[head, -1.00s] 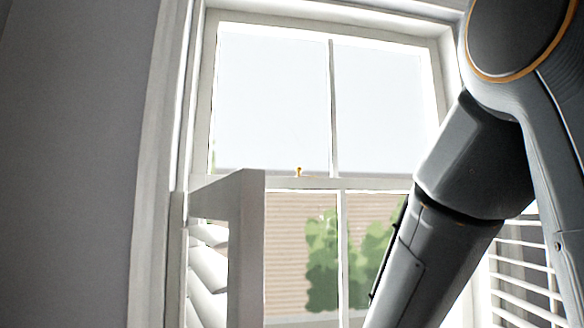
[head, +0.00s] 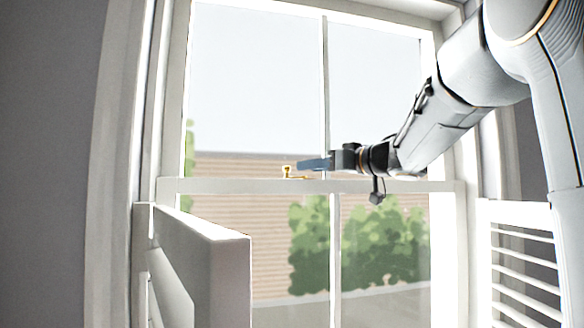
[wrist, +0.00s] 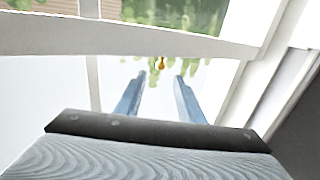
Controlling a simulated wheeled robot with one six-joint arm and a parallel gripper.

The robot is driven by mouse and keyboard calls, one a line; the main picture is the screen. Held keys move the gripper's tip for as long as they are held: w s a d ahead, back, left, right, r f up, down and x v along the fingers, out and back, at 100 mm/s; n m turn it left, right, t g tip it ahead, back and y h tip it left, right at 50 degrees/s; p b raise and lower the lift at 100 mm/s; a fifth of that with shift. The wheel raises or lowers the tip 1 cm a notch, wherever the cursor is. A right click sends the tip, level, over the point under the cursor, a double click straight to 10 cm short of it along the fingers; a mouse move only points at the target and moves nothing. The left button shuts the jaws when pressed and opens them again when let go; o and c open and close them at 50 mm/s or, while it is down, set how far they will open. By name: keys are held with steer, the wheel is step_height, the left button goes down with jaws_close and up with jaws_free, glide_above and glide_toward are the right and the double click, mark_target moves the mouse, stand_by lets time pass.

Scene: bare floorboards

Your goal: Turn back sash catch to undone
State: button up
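The brass sash catch (head: 288,172) sits on the meeting rail of the window, left of the central glazing bar in the head view. It has a small upright knob and a low flat part reaching right. In the wrist view its knob (wrist: 160,63) shows small, beyond and between the fingertips. My gripper (head: 303,164) reaches in from the right, its blue fingers pointing left at the catch, just above the rail. In the wrist view the two fingers (wrist: 157,80) are apart with nothing between them. Whether a fingertip touches the catch cannot be told.
The sash window's meeting rail (head: 230,186) runs across below my gripper. An open white shutter (head: 205,262) juts out at the lower left. A louvred shutter (head: 520,262) stands at the right. The space between the shutters is clear.

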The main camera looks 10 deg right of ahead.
mark_target(289, 169)
steer(key=p+x, duration=0.2)
steer(key=x, duration=0.5)
steer(key=shift+w+a, duration=0.25)
steer(key=shift+w, duration=0.05)
steer(key=shift+f, duration=0.1)
